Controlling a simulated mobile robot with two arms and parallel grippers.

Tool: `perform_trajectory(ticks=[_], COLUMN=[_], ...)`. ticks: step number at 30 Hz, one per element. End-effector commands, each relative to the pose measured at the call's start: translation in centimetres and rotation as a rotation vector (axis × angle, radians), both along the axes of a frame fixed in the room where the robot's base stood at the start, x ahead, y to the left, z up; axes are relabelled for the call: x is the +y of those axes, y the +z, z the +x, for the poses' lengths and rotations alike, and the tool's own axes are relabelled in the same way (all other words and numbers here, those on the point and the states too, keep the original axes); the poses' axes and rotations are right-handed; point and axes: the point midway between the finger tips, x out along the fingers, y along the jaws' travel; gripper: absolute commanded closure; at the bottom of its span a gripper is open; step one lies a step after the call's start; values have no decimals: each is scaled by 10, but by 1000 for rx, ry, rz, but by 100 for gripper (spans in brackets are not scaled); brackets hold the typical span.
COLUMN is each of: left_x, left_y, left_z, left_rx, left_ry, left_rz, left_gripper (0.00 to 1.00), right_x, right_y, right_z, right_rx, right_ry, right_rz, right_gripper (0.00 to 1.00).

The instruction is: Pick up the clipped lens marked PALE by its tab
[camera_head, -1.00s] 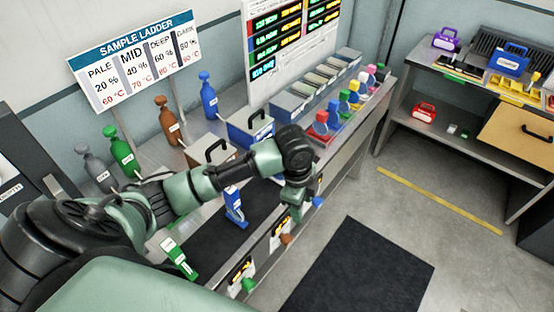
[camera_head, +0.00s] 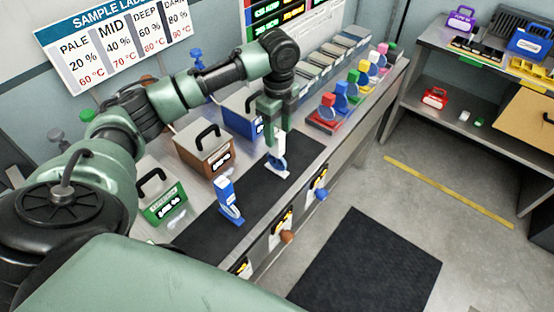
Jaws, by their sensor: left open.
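A clipped lens with a white tab (camera_head: 279,148) stands on the far part of the dark bench mat, its round blue-tinted disc low at the mat. My left gripper (camera_head: 277,127) points down at the white tab from above, open, with its fingers at or around the tab's top; I cannot tell whether they touch. A second clipped piece with a blue tab (camera_head: 227,192) stands nearer on the mat, apart from the gripper. The lens markings are too small to read, so I cannot tell which says PALE. My right gripper is out of view.
Green (camera_head: 163,206), brown (camera_head: 204,150) and blue (camera_head: 243,114) handled boxes stand behind the mat. A row of coloured clipped lenses (camera_head: 341,100) stands farther right. Drawer knobs (camera_head: 321,195) stick out in front. A sample ladder sign (camera_head: 112,45) hangs at the back.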

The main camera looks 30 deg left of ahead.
Motion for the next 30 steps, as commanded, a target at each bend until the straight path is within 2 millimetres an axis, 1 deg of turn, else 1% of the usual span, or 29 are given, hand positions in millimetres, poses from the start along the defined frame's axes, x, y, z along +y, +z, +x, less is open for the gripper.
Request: perform_trajectory(ticks=[7,11,13,15,18,26,27,29,30], left_x=[0,0,0,-1,0,0,0,0,0], left_y=[-26,-41,-53,-64,-73,-76,-76,-76,-76], left_z=[-2,-5,-7,-6,-6,-6,-6,-6,-6], left_rx=[4,6,6,3,2,0,0,0,0], left_ry=[1,0,0,0,0,0,0,0,0], left_rz=[0,0,0,0,0,1,1,1,1], left_gripper=[47,47,47,47,47,47,58,75,86], right_x=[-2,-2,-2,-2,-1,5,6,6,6], right_y=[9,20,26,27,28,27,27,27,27], right_z=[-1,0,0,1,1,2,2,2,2], right_rx=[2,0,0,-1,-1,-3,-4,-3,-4], right_ry=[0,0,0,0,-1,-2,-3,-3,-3], right_rz=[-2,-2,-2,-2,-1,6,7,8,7], right_gripper=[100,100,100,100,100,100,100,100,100])
